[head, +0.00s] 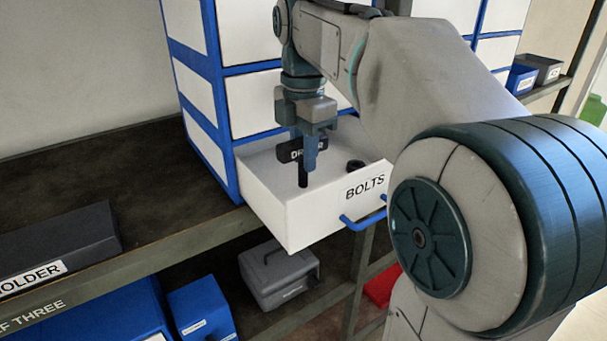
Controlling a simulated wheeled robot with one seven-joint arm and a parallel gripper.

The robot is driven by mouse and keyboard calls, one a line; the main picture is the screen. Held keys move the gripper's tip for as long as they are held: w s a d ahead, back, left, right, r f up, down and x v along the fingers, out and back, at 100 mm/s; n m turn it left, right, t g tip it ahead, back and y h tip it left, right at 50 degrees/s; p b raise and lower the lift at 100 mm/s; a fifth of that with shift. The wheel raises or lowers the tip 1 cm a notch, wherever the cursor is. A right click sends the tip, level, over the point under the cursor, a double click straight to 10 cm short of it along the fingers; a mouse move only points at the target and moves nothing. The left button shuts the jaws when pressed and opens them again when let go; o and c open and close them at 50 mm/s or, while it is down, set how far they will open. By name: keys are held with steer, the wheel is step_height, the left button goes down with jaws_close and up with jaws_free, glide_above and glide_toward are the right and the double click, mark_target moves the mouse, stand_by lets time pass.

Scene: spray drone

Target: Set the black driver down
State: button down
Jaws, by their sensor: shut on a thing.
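The black driver (302,173) hangs upright, its shaft pointing down, with a dark label block marked with partly hidden letters near its top. My gripper (308,155) is shut on the driver and points down over the open white drawer labelled BOLTS (298,222). The driver's lower end is at or inside the drawer opening; I cannot tell whether it touches the drawer floor. A small black round thing (355,165) lies in the drawer to the right of the driver.
A black box labelled HOLDER (60,245) sits on the dark shelf (150,180) at left, with bare shelf behind it. The blue and white cabinet (250,100) stands behind the drawer. A grey case (280,275) and blue bins (200,310) are below.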

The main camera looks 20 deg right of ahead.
mark_target(304, 185)
steer(key=shift+f, duration=2.35)
steer(key=shift+f, duration=0.15)
steer(key=c, duration=1.2)
jaws_free()
step_height(304, 185, up, 12)
steer(key=shift+r+p, duration=0.2)
steer(key=shift+p, duration=0.2)
